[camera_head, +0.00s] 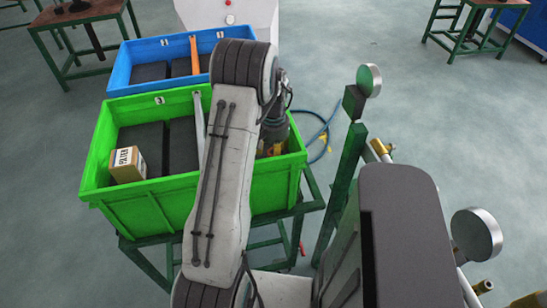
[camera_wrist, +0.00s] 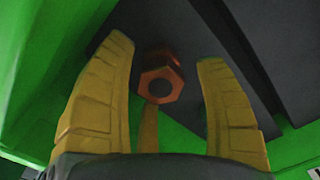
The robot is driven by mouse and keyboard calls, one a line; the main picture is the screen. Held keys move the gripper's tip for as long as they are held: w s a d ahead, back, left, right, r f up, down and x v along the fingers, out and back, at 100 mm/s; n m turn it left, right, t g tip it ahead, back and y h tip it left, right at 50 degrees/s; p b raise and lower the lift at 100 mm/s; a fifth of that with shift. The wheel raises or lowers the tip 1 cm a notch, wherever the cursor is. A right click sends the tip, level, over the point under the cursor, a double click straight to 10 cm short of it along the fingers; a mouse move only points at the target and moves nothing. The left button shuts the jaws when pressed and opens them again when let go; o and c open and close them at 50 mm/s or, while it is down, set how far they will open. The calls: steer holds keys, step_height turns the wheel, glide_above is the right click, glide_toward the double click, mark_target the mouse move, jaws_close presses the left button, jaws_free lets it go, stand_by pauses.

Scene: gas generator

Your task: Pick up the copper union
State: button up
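The copper union (camera_wrist: 160,84) is a reddish-brown hexagonal fitting with a round opening, seen in the wrist view. It lies inside the green crate (camera_head: 150,211), by a dark block. In the head view my gripper (camera_head: 272,148) is down in the right part of the green crate, partly behind my arm. The union is hidden there.
The green crate holds dark blocks (camera_head: 142,137) and a filter box (camera_head: 127,165). It stands on a green-framed table (camera_head: 150,265). A blue crate (camera_head: 137,54) with an orange item (camera_head: 194,55) is behind it. The crate walls are close around my gripper.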

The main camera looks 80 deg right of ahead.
jaws_close()
stand_by(0.4)
